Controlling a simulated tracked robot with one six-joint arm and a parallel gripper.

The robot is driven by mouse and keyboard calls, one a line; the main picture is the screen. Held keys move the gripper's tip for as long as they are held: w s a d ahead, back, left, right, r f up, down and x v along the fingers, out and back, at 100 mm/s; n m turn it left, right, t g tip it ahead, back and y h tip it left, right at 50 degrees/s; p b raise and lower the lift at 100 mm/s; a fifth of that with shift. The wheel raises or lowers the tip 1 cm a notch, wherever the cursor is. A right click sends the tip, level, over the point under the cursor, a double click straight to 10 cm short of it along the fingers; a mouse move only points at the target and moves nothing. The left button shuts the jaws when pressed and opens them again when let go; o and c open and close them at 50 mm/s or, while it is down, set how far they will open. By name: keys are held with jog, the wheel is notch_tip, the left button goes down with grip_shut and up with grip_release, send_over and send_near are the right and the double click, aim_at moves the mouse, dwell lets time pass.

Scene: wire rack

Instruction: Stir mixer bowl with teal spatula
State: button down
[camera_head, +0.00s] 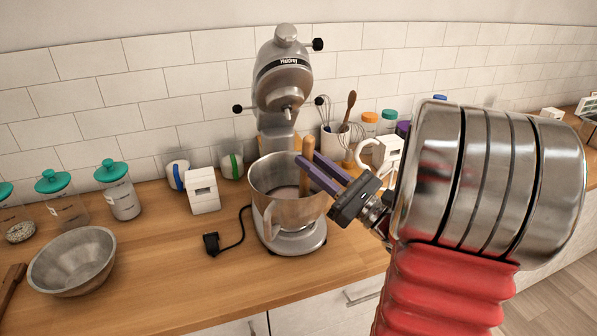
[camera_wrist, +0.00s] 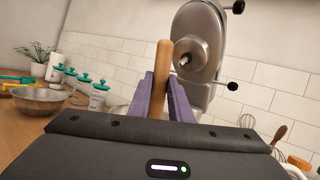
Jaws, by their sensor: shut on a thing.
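The steel mixer bowl (camera_head: 297,215) sits on the mixer's base in the middle of the head view. The mixer head (camera_head: 284,78) is tilted up above and behind it. My gripper (camera_head: 305,166) reaches in from the right over the bowl's rim, with purple fingers shut on a wooden handle, the spatula (camera_head: 308,150). The handle stands nearly upright, its lower end inside the bowl. In the wrist view the spatula handle (camera_wrist: 162,75) rises between both fingers (camera_wrist: 160,98). No teal part of it shows; its lower end is hidden by the bowl and fingers.
A loose metal bowl (camera_head: 72,262) and teal-lidded jars (camera_head: 118,190) stand at the left. A white block (camera_head: 203,190) and a black plug with cord (camera_head: 212,243) lie left of the mixer. A utensil crock (camera_head: 334,142) and more jars stand behind my arm.

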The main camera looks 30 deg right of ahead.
jog(key=shift+w+d+r, duration=0.2)
jog(key=shift+w, duration=0.5)
jog(key=shift+w+d+r, duration=0.15)
jog(key=shift+w+d, duration=0.05)
jog(key=shift+w, duration=0.5)
dwell(0.4)
jog(key=shift+s+a+r, duration=0.25)
jog(key=shift+s+r, duration=0.3)
jog(key=shift+r, duration=1.75)
jog(key=shift+s+a+r, duration=0.25)
jog(key=shift+s+r, duration=0.3)
jog(key=shift+r, duration=1.75)
jog(key=shift+s+a+r, duration=0.25)
jog(key=shift+s+r, duration=0.3)
jog(key=shift+r, duration=1.75)
